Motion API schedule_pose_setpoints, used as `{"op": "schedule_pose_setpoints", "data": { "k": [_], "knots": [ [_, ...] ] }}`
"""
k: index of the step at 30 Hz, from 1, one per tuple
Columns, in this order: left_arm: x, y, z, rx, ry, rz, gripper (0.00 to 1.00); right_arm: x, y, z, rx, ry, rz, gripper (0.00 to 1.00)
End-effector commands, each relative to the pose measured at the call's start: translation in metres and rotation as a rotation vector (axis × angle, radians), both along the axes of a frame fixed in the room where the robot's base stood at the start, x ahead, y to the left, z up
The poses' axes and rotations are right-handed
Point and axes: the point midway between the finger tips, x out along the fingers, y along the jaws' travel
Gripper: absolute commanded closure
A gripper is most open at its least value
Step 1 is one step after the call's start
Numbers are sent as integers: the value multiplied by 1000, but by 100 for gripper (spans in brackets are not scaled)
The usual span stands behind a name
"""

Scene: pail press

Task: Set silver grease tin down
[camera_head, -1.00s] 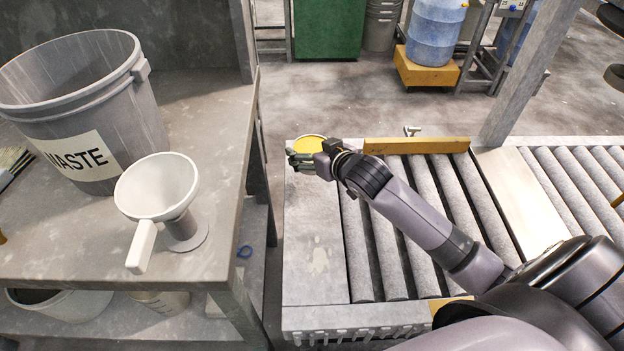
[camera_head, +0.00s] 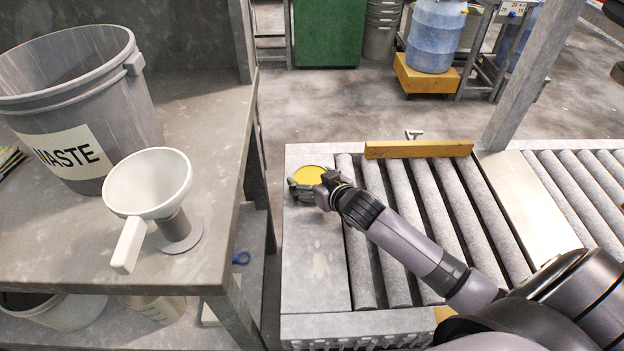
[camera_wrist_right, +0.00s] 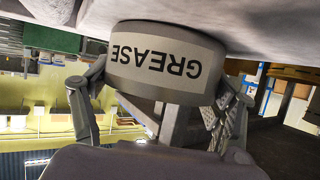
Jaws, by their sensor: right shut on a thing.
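The silver grease tin has a yellow top (camera_head: 308,174) in the head view, and its GREASE label (camera_wrist_right: 160,68) shows upside down in the right wrist view. My right gripper (camera_head: 302,188) is shut on the tin, with fingers on both sides of it. The tin is over the far part of the flat grey plate (camera_head: 316,260) at the left end of the roller conveyor. In the wrist view the tin is at or very close to a pale surface; I cannot tell if it touches. My left gripper is not in view.
Conveyor rollers (camera_head: 405,230) lie right of the plate, with a yellow bar (camera_head: 418,149) along their far edge. A workbench on the left holds a grey waste bin (camera_head: 75,110) and a white funnel (camera_head: 150,185). The plate's near part is clear.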

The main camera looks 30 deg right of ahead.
Motion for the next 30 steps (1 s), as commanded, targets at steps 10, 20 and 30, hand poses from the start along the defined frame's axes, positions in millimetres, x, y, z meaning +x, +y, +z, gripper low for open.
{"op": "schedule_pose_setpoints", "data": {
  "k": [10,20,30],
  "knots": [
    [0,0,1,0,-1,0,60,0,0,-2,-1,0,0,12],
    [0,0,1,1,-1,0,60,0,0,-2,-1,0,0,1],
    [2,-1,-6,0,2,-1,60,-10,-1,5,0,2,0,1]
  ]
}}
